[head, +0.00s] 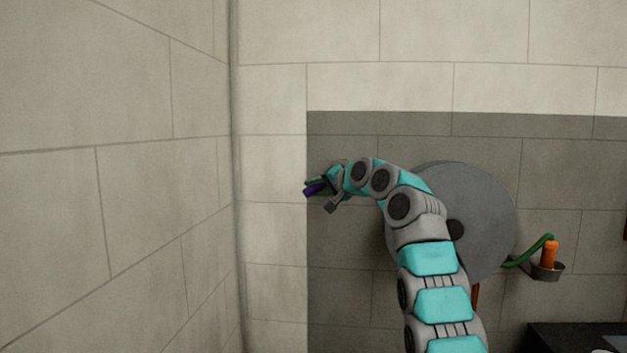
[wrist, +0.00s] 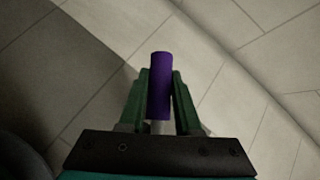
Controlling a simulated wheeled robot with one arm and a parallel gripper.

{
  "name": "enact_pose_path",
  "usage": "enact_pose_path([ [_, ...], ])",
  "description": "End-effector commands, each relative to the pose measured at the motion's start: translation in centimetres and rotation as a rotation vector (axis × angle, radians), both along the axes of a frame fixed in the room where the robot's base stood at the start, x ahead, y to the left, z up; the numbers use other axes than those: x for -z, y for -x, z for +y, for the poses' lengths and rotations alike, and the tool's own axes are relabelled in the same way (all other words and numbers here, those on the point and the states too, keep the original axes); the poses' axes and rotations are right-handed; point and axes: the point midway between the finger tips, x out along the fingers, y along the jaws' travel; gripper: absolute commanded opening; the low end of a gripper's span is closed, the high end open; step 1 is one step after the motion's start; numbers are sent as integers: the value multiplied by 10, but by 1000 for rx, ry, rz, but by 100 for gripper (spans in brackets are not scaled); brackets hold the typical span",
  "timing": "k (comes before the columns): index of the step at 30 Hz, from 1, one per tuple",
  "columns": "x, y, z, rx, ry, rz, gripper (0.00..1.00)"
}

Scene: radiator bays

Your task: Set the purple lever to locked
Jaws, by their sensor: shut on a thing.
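The purple lever (wrist: 159,85) stands between the two green fingers of my gripper (wrist: 160,98) in the wrist view, with a pale stem below its purple grip. The fingers are shut on it, and its end sticks out past the fingertips. In the head view the purple lever (head: 314,188) shows small at the left end of my arm, beside my green gripper fingers (head: 315,182), near the left edge of the dark wall panel. The lever's mount and any locked marking cannot be made out.
A large grey disc (head: 470,200) is on the wall behind my arm. To its right, an orange handle (head: 549,254) with a green curved piece (head: 530,252) sits at a small grey cup (head: 547,272). A dark surface (head: 580,335) is at lower right. A bare side wall (head: 110,180) stands at left.

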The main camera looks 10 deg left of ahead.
Motion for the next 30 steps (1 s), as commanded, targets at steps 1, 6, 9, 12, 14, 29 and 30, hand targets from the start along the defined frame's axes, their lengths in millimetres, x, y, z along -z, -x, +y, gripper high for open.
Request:
enact_pose_path([
  [1, -1, 0, -1, 0, 22, 3, 0],
  [6, 2, 1, -3, -1, 79, 0, 0],
  [9, 4, 1, -3, -1, 97, 0, 0],
  [12, 5, 1, -4, -1, 105, 0, 0],
  [14, 6, 1, -4, -1, 107, 0, 0],
  [29, 6, 0, -4, -1, 105, 0, 57],
  [30, 6, 0, -4, -1, 105, 0, 61],
])
